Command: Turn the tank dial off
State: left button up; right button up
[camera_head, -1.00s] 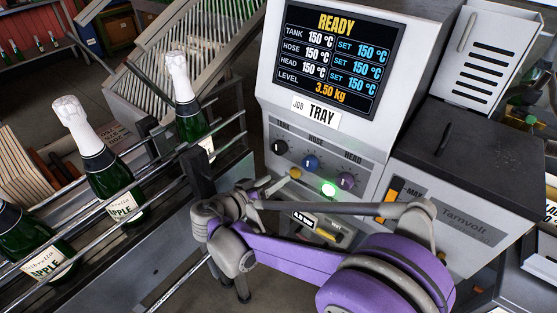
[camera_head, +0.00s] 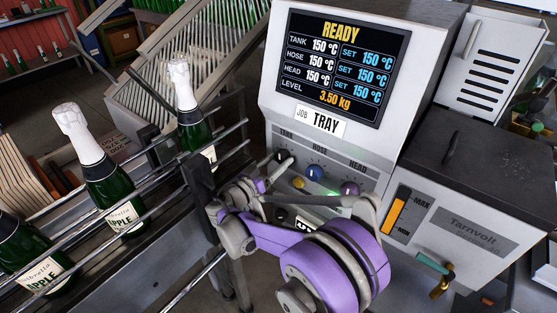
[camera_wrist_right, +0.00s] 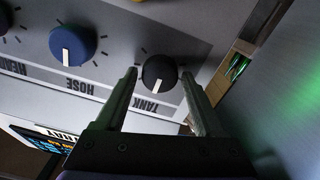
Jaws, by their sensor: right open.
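The tank dial (camera_head: 281,156) is a black knob at the left of the row under the machine's screen. In the right wrist view the tank dial (camera_wrist_right: 160,70) appears upside down, its white mark pointing toward the TANK label. My right gripper (camera_wrist_right: 158,76) is open, with one fingertip on either side of the dial. I cannot tell whether the fingers touch it. In the head view my right gripper (camera_head: 274,173) is small and partly hidden by my wrist, just below the dial. My left gripper is not in view.
The blue hose dial (camera_head: 314,172) and purple head dial (camera_head: 349,188) sit to the right of the tank dial. The screen (camera_head: 341,66) reads READY, tank 150 °C. Bottles (camera_head: 106,185) stand along a railed conveyor at the left.

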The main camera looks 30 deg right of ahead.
jog(key=shift+w+d, duration=0.15)
jog(key=shift+d, duration=0.3)
jog(key=shift+c, duration=0.2)
jog(key=c, duration=1)
jog(key=shift+c, duration=0.2)
jog(key=shift+n, duration=0.3)
